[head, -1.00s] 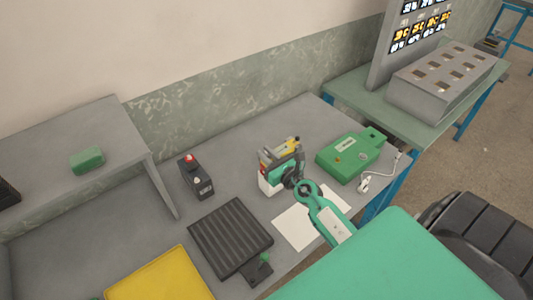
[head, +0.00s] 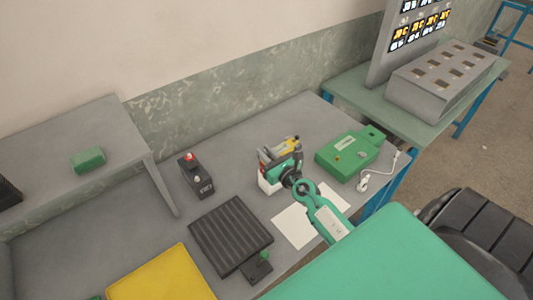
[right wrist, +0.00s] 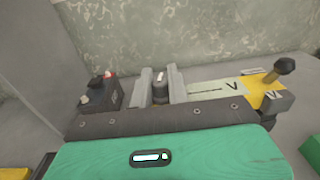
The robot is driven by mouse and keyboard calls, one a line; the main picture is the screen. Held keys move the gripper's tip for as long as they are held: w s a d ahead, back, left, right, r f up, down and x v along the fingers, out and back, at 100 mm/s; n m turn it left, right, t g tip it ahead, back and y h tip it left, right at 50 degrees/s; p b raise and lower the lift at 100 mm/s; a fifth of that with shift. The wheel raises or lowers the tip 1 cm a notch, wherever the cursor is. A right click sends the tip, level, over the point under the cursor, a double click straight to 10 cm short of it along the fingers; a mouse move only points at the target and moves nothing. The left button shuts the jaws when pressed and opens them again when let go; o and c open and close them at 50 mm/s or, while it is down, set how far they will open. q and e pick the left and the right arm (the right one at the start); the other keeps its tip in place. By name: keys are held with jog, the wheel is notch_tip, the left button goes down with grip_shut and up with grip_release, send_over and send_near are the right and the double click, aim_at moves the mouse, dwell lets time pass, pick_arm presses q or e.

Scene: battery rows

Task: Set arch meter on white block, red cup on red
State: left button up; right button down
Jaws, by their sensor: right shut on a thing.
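My right gripper (head: 279,158) is shut at the back of the front table. In the right wrist view its fingers (right wrist: 160,84) close on a dark, round post with a pale mark. The yellow and white meter (right wrist: 235,88), marked V and with a black knob at its right end, lies just beyond the fingers. The post appears to belong to it. In the head view the meter (head: 287,145) is above the white block (head: 268,184), which the gripper partly hides. I cannot tell whether they touch. No red cup is clearly recognisable. My left gripper is not in view.
A dark box with a red button (head: 195,175) stands left of the gripper, and a green box (head: 348,154) right. A ribbed black plate (head: 230,232), white sheet (head: 294,225) and yellow tray (head: 162,275) lie in front. A grey shelf (head: 62,140) stands at left.

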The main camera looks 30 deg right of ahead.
jog(key=shift+f+b, duration=1.1)
jog(key=shift+f, duration=0.1)
dwell(0.5)
jog(key=c, duration=1.3)
grip_release()
jog(key=shift+s, duration=0.15)
jog(key=shift+s+d+b, duration=0.2)
jog(key=shift+s+b, duration=0.85)
jog(key=shift+s, duration=2.35)
jog(key=shift+s+d+b, duration=0.2)
jog(key=shift+s+b, duration=0.8)
jog(key=shift+s, duration=2.35)
